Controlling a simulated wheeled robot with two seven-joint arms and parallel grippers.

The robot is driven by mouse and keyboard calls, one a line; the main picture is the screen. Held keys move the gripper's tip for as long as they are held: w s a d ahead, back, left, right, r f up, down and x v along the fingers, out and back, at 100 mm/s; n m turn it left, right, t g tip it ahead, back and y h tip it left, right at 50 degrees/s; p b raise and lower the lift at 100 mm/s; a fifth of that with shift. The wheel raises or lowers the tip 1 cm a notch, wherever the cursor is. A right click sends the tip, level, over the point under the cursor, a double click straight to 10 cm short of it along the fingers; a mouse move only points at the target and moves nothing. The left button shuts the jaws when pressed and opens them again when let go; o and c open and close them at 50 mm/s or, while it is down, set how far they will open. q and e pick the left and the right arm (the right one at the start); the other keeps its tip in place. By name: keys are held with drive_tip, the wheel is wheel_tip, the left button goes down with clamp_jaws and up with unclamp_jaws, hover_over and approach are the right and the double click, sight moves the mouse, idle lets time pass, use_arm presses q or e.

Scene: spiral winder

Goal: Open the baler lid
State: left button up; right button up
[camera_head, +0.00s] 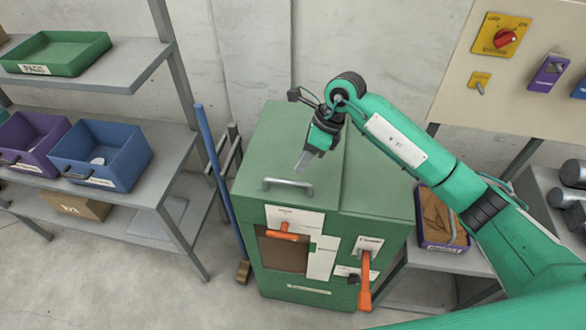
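The baler (380,215) is a green box-shaped machine standing on the floor in the middle of the view. Its green lid (260,150) lies flat and shut on the left part of its top. A grey bar handle (288,185) sits near the lid's front edge. My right gripper (302,163) hangs over the lid, behind and slightly right of the handle, apart from it. It seems to hold nothing; its fingers overlap from this angle, so I cannot tell their opening. My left gripper is not in view.
Orange levers (366,280) stick out of the baler's front. A blue-handled broom (218,180) stands at its left. A shelf with a purple bin, a blue bin (105,155) and a green tray (55,52) is farther left. A control panel (520,70) is at upper right.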

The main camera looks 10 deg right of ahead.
drive_tip(key=p+x, duration=0.2)
drive_tip(key=x, duration=0.3)
drive_tip(key=shift+a+f, duration=0.2)
drive_tip(key=shift+f, duration=0.05)
drive_tip(key=shift+a+f, duration=0.15)
drive_tip(key=shift+f, duration=0.4)
clamp_jaws()
